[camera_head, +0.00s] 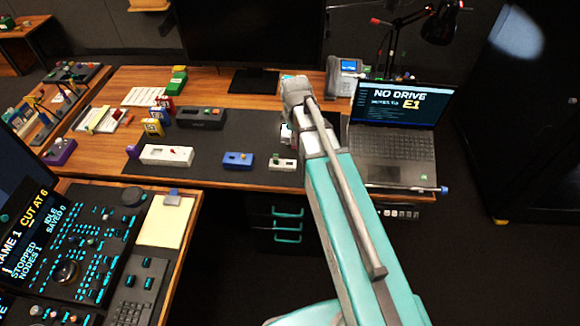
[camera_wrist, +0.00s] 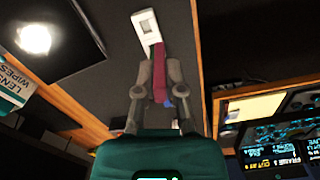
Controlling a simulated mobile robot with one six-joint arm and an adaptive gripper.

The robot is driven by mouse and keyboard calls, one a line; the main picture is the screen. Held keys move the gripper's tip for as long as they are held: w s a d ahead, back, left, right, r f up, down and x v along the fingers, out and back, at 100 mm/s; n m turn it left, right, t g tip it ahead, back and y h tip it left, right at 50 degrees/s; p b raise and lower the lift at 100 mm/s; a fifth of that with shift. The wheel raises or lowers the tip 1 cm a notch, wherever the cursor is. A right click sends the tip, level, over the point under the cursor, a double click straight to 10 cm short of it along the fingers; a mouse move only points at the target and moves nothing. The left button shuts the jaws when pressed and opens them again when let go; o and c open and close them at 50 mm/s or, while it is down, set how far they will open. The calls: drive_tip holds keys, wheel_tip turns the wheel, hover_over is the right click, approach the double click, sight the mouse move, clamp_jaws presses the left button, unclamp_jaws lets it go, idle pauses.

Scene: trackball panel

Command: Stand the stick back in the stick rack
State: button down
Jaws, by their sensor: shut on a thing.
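My gripper (camera_wrist: 158,62) shows in the wrist view, its two grey fingers closed around a dark red stick (camera_wrist: 160,77). In the head view my arm hides the gripper and the stick. Small holders stand along the desk mat: a white one (camera_head: 167,156), a blue one (camera_head: 238,160), a small white one with a green top (camera_head: 283,164) and a dark one (camera_head: 200,118). I cannot tell which of these is the stick rack.
A laptop (camera_head: 392,150) with a blue-ended piece (camera_head: 443,189) at its side stands to the right of my arm. Behind are a monitor (camera_head: 250,35) and a phone (camera_head: 345,72). A control console (camera_head: 70,260) fills the lower left. The mat (camera_head: 235,137) has bare room.

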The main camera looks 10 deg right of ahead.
drive_tip(key=s+a+n+b, duration=0.1)
drive_tip(key=s+a+n, duration=0.1)
drive_tip(key=s, duration=0.8)
drive_tip(key=shift+f+n, duration=0.3)
drive_tip(key=shift+f, duration=0.15)
drive_tip(key=w+f+b, duration=0.3)
drive_tip(key=w, duration=0.1)
drive_tip(key=w+f+b, duration=0.3)
drive_tip(key=w, duration=0.1)
drive_tip(key=w+d+f+b, duration=0.1)
drive_tip(key=w+f+b, duration=0.2)
drive_tip(key=w, duration=0.2)
drive_tip(key=shift+f, duration=0.15)
drive_tip(key=shift+w+f+b, duration=0.4)
drive_tip(key=shift+f+b, duration=0.1)
drive_tip(key=shift+b, duration=0.15)
drive_tip(key=shift+f+b, duration=1.4)
